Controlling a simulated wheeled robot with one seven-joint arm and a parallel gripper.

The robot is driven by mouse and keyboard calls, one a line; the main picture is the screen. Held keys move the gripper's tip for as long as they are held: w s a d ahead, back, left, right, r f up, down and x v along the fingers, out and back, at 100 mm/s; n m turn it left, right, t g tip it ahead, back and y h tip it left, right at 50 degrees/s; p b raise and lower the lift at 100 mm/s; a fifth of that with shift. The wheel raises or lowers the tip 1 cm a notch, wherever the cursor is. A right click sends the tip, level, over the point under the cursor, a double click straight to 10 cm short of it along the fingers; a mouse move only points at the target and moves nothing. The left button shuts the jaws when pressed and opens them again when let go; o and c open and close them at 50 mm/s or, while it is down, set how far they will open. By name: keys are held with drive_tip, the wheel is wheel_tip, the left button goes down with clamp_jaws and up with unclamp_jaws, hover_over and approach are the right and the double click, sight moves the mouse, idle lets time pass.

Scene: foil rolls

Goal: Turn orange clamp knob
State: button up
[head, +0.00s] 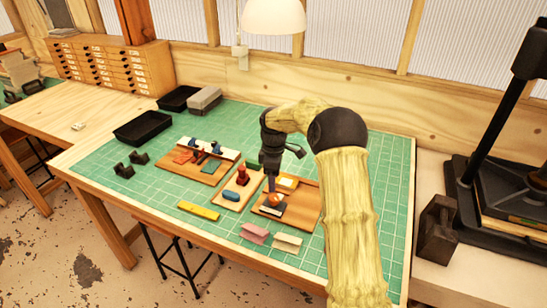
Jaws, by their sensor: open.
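A small orange knob (275,199) shows on a clamp fixture on a brown wooden board (303,205), at the right of the green mat. A dark and white piece (271,210) lies just in front of the knob. My gripper (271,186) points down from my arm right at the knob, its fingers just above or beside it. The gripper is open. The fingers are too small to tell whether they touch the knob. My wrist and arm hide part of the mat behind.
A yellow block (287,183) sits on the same board. A middle board bears a red knobbed piece (242,175) and a blue piece (231,195). A yellow bar (198,210), a pink piece (255,233) and a cream piece (287,242) lie in front.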

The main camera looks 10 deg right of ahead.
wheel_tip(320, 180, up, 10)
drive_tip(key=b, duration=0.1)
drive_tip(key=shift+f, duration=0.25)
drive_tip(key=shift+w, duration=0.1)
drive_tip(key=s+f+m+t, duration=0.1)
drive_tip(key=s+f+m, duration=0.2)
drive_tip(key=s+m, duration=0.4)
drive_tip(key=s+f+m+t, duration=0.2)
drive_tip(key=s+m, duration=0.5)
drive_tip(key=s, duration=1.6)
drive_tip(key=shift+s+f, duration=0.15)
drive_tip(key=shift+f, duration=0.45)
